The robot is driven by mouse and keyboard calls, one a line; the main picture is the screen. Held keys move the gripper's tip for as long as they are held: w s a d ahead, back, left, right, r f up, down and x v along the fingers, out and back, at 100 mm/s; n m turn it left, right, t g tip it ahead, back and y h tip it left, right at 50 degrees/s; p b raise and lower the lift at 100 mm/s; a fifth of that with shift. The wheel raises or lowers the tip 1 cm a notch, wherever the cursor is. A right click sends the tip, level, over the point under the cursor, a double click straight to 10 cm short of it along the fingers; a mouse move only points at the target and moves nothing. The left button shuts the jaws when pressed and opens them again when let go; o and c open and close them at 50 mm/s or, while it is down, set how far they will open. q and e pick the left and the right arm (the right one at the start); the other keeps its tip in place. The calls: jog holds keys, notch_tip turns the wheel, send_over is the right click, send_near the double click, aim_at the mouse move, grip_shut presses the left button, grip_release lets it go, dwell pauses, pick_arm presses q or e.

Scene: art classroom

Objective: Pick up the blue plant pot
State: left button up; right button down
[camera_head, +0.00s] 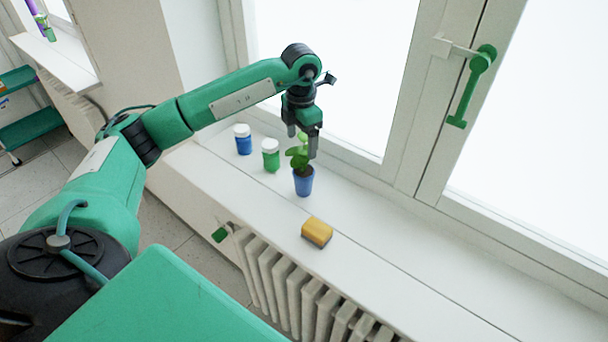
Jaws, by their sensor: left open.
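The blue plant pot (303,183) stands upright on the white windowsill, with a small green plant (298,156) growing out of it. My left gripper (303,146) points down just above the pot, at the height of the plant's leaves. Its fingers are open and apart, with the plant's top between or just behind them; I cannot tell which. The gripper is not around the pot itself. My right gripper does not show.
A blue jar (243,140) and a green jar (271,156) with white lids stand left of the pot. A yellow sponge (317,231) lies in front of it. The window frame (405,160) rises behind. The sill (430,270) is clear to the right.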

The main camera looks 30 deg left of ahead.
aim_at(303, 152)
pick_arm(q)
notch_tip(303, 152, down, 2)
jog(key=shift+w+f, duration=0.15)
jog(key=shift+d+f+p, duration=0.2)
jog(key=shift+f+p, duration=0.5)
jog(key=shift+p, duration=0.2)
jog(key=f, duration=0.1)
jog(key=f+p, duration=0.2)
jog(key=shift+s+d+f, duration=0.1)
jog(key=shift+s+d, duration=0.05)
jog(key=shift+s, duration=0.1)
jog(key=shift+f, duration=0.55)
jog(key=c, duration=1.6)
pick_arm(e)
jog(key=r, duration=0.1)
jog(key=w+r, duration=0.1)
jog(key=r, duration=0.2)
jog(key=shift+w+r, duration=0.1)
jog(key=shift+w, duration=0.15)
pick_arm(q)
jog(key=shift+w+r, duration=0.1)
